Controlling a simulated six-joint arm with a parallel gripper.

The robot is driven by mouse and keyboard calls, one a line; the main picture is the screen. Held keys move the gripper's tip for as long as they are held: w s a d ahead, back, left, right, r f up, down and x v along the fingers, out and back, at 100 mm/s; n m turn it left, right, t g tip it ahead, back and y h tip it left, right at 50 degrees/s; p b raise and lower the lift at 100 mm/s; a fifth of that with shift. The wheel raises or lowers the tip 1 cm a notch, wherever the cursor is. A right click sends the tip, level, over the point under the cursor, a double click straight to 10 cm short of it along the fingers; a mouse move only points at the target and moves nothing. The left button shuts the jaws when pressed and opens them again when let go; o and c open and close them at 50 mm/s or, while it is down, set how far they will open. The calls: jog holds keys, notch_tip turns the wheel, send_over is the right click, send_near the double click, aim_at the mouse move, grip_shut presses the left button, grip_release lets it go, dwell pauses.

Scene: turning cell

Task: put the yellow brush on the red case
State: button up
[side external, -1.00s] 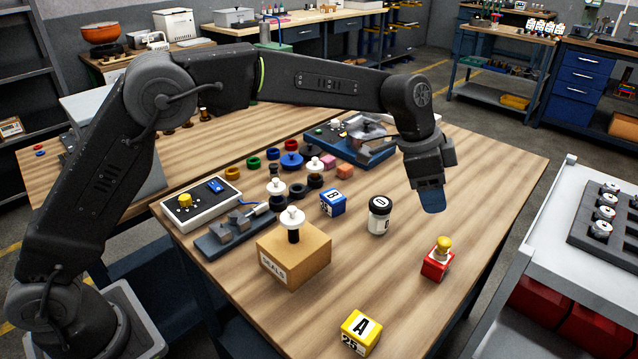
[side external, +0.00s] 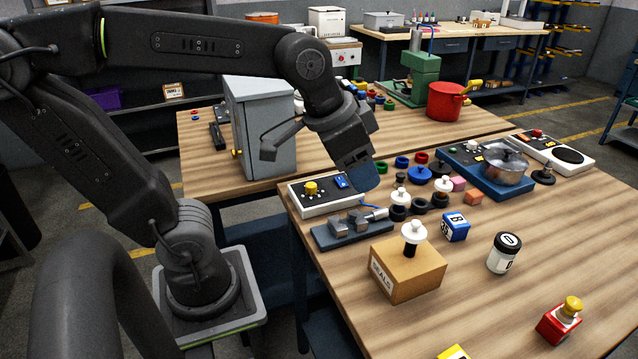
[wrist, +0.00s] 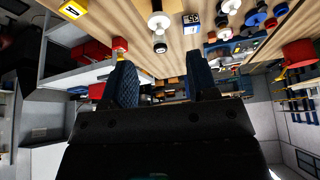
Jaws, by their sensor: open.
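A small red box (side external: 557,325), taken as the red case, stands at the table's right front. A small piece with a round yellow top (side external: 573,304) and a pale lower part stands upright on it; I take it as the yellow brush, though its details are too small to confirm. My gripper (side external: 364,182) hangs above the far left part of the table, near a white control box, well apart from the red box. In the wrist view my gripper's two blue fingers (wrist: 161,75) are apart, with nothing held between them.
A cardboard box (side external: 405,270) bears a white-and-black piece. A blue cube (side external: 456,227), a black-and-white jar (side external: 503,253) and several rings stand nearby. The white control box (side external: 330,197) and grey vise (side external: 350,229) lie near my gripper. Table space around the jar is free.

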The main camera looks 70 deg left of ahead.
jog(key=s+a+f+n, duration=0.2)
jog(key=s+f, duration=0.1)
jog(key=s, duration=0.2)
jog(key=shift+s+f+y, duration=0.2)
jog(key=shift+s+y, duration=0.1)
jog(key=shift+y, duration=0.1)
